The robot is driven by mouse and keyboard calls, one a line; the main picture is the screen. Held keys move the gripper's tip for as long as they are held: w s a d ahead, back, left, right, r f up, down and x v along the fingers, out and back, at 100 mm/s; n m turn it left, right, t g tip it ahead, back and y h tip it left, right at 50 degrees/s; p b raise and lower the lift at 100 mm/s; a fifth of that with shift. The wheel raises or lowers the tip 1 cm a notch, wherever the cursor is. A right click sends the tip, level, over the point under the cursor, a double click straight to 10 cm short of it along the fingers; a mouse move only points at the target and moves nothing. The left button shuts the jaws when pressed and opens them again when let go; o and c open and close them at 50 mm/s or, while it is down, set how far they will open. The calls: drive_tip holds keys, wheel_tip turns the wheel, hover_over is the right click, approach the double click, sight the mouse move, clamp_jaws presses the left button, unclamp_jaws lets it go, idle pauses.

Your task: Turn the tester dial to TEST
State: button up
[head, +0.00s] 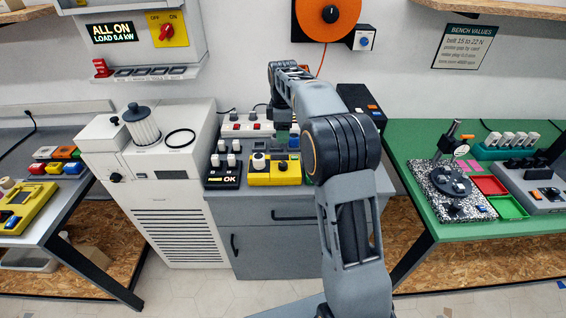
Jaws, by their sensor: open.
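A yellow box (275,177) that looks like the tester sits on the grey cabinet in the middle. It has a pale round knob (259,160) on its left and a dark part with a small red spot on its right. The lettering around the knob and its pointing are too small to read. My gripper (283,136) hangs above the back of this box, small and partly merged with the things behind it. It is open, and I see nothing held in it. My forearm covers the area right of the box.
A power strip (247,129) lies behind. A white printer-like machine (160,150) stands left, and a green bench (420,215) right. Another yellow device (25,207) lies far left.

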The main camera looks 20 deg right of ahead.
sight(283, 164)
wheel_tip(283, 164, down, 14)
drive_tip(key=shift+r+p, duration=0.1)
drive_tip(key=shift+p, duration=0.35)
drive_tip(key=shift+c, duration=0.3)
drive_tip(key=c, duration=0.9)
drive_tip(key=shift+o, duration=0.2)
